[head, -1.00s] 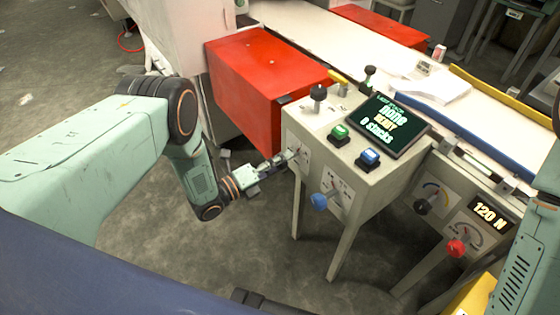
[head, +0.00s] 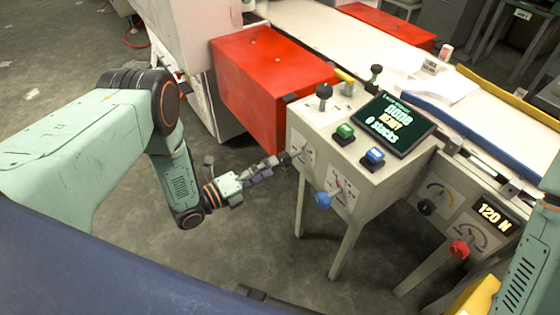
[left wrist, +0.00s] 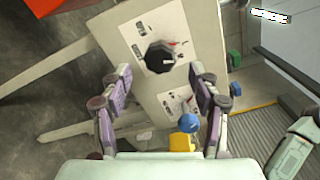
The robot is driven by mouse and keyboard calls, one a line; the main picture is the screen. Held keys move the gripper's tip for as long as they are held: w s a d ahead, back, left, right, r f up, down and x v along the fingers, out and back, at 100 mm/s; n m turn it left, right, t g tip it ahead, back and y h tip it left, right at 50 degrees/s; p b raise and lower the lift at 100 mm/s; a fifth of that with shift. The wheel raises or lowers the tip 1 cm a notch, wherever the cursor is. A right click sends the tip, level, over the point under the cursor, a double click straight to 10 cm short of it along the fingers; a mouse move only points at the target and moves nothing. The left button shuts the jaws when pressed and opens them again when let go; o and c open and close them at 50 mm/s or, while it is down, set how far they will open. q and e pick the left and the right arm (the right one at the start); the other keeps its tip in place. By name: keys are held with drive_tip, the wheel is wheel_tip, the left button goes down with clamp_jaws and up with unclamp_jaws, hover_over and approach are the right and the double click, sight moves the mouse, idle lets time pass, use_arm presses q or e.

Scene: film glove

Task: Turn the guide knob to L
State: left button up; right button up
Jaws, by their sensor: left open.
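A black round knob (left wrist: 160,57) sits on a white label plate on the grey cabinet's front, and in the head view it shows at the cabinet's left (head: 285,158). A short white mark on the knob points right in the left wrist view. The plate's lettering is too small to read. My left gripper (head: 272,165) is open and empty, facing the knob. In the left wrist view its two fingers (left wrist: 160,78) stand on either side below the knob, apart from it. My right arm shows at the right edge, its gripper out of view.
A blue knob (head: 323,200) sits beside the black one on its own plate. Above are green (head: 344,132) and blue (head: 373,156) buttons and a screen (head: 393,124). A red box (head: 265,80) stands behind. The floor left of the cabinet is clear.

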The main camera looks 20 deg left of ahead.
use_arm(q)
drive_tip(key=v, duration=0.6)
idle(0.4)
drive_tip(key=s+f+n+g+y, duration=0.75)
drive_tip(key=s+f+n, duration=0.5)
drive_tip(key=n, duration=0.85)
drive_tip(key=s+r+n+g+y, duration=0.1)
drive_tip(key=s+r+n+g, duration=0.2)
drive_tip(key=s, duration=0.5)
drive_tip(key=s+r+n+g+y, duration=0.2)
drive_tip(key=s+r+n+g, duration=0.1)
drive_tip(key=s+n, duration=0.3)
drive_tip(key=shift+s+d+r+g, duration=0.35)
drive_tip(key=shift+s+r, duration=0.4)
drive_tip(key=shift+s, duration=0.5)
